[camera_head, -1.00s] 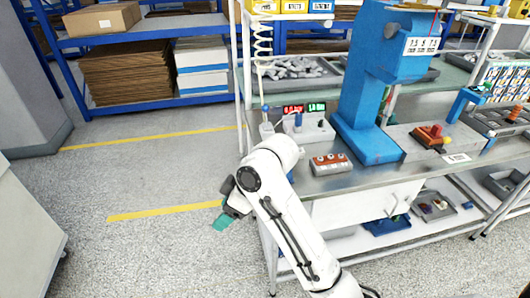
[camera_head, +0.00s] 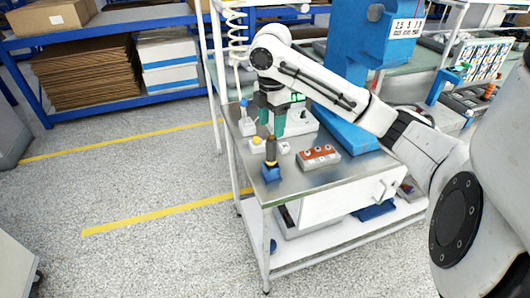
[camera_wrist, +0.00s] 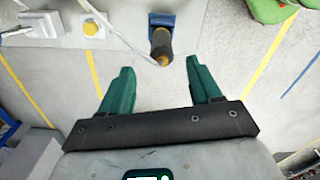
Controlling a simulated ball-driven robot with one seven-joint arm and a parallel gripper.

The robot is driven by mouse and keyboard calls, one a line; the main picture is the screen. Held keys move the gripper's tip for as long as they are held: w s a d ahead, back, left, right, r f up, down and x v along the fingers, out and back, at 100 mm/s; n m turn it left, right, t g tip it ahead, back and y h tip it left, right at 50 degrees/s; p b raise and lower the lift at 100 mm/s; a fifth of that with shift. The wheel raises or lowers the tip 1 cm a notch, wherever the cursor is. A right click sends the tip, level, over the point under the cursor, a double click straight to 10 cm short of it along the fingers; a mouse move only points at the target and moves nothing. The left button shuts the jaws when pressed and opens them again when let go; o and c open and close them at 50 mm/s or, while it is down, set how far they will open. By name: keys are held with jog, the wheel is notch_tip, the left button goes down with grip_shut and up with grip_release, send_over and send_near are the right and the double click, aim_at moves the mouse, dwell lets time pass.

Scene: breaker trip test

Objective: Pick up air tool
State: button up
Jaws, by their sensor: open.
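My gripper (camera_head: 271,127) has two green fingers pointing down, spread apart and empty, in the head view above and behind the tool. In the wrist view my gripper (camera_wrist: 160,66) shows nothing between the fingers. Contact with the tool is not visible.
A yellow-button box (camera_head: 257,144) stands close to the left of the holder. A grey block with red tops (camera_head: 318,156) is at its right. A white coiled hose (camera_head: 236,30) hangs at the back left. A blue press (camera_head: 352,75) stands behind. Floor left of the bench is clear.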

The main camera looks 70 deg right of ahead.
aim_at(271, 150)
notch_tip(271, 150, down, 4)
jog(key=shift+f, duration=0.25)
jog(key=shift+s+a+f+p, duration=0.1)
jog(key=shift+f+p, duration=0.5)
jog(key=shift+f, duration=2.15)
grip_shut()
